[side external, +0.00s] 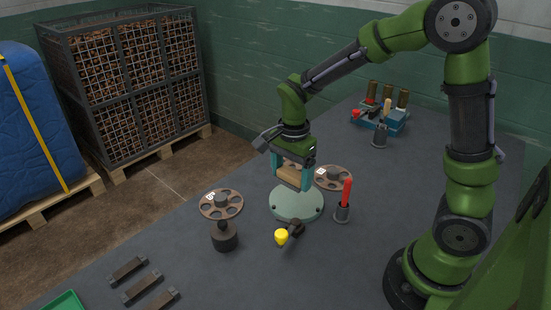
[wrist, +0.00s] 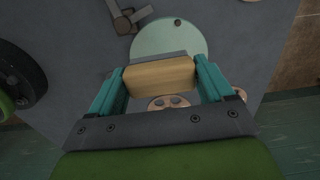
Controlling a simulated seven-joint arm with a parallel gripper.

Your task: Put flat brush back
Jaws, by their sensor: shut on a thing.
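My gripper (side external: 292,176) has teal fingers and is shut on a tan wooden block with a grey strip along one edge. It looks like the flat brush (wrist: 160,77), held crosswise between the fingers in the wrist view; it also shows in the side view (side external: 291,171). My gripper holds it above a pale green round plate (side external: 297,207). The plate lies beyond the brush in the wrist view (wrist: 168,36). Whether the brush touches anything below cannot be told. A blue holder (side external: 393,121) with several upright tools stands at the back of the table.
A holed disc (side external: 221,204) sits left of the plate, another (side external: 333,178) behind it. A red-handled tool (side external: 346,192) stands in a cup at right. A yellow knob (side external: 281,237) lies in front. Dark brackets (side external: 141,285) lie front left. The table between plate and holder is mostly clear.

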